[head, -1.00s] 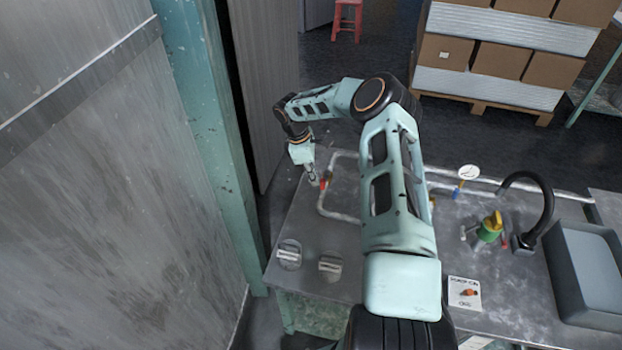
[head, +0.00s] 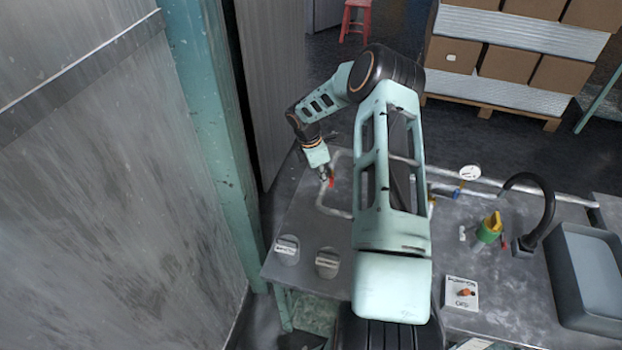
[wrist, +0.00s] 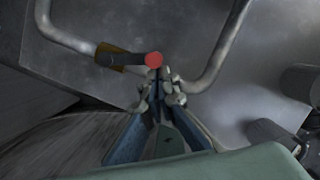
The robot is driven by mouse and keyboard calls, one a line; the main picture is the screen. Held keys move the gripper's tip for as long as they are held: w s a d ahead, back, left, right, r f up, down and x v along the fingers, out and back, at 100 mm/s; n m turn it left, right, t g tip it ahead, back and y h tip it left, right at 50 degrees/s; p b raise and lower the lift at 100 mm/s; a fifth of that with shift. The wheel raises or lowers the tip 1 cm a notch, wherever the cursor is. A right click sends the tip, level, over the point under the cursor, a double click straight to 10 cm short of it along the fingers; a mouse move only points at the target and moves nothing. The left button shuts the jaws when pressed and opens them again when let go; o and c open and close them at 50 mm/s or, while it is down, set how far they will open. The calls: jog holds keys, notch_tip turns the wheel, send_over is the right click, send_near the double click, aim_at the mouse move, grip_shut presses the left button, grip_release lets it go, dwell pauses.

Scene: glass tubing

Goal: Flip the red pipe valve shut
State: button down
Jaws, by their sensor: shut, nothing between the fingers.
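The red valve (head: 331,183) sits on the grey pipe loop at the left of the metal bench. In the wrist view its round red end (wrist: 154,59) shows at the tip of a dark handle (wrist: 128,59) that runs left to a brass fitting (wrist: 108,55) on the pipe. My gripper (head: 323,176) is shut and empty beside the valve. In the wrist view my fingertips (wrist: 160,88) are together just below the red end, very close to it; I cannot tell whether they touch.
The grey pipe (wrist: 225,50) bends around the right of the wrist view. Two grey knobs (head: 287,250) stand nearer on the bench. A blue-handled valve (head: 456,193), a gauge (head: 470,173), a green and yellow fitting (head: 490,228), a black faucet (head: 545,205) and a sink (head: 585,270) are to the right.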

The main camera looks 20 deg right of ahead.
jog(key=d+n+t+p, duration=0.2)
jog(key=d+n+p, duration=0.2)
jog(key=d+n, duration=0.5)
jog(key=shift+s+n+y+p, duration=0.3)
jog(key=shift+s+n+y, duration=0.1)
jog(key=shift+n, duration=0.4)
jog(key=shift+w+d, duration=0.1)
jog(key=shift+d, duration=0.1)
jog(key=shift+a, duration=0.1)
